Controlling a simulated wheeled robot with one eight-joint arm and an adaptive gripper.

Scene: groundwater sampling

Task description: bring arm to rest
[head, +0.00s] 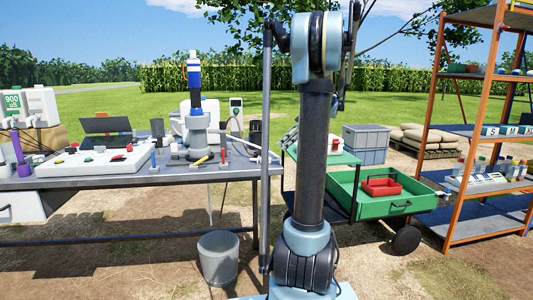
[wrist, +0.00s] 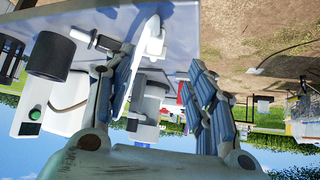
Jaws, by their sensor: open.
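My arm (head: 312,150) stands upright in the middle of the head view, bent at a joint near the top edge. My gripper is not clearly visible in the head view. In the wrist view, my gripper (wrist: 165,68) is open, its two ribbed fingers spread apart. That view is upside down, with the table edge at the top and sky at the bottom.
The work table (head: 130,180) at left holds a blue-and-white upright device (head: 194,75), a laptop and small tools. A bucket (head: 218,258) stands in front.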

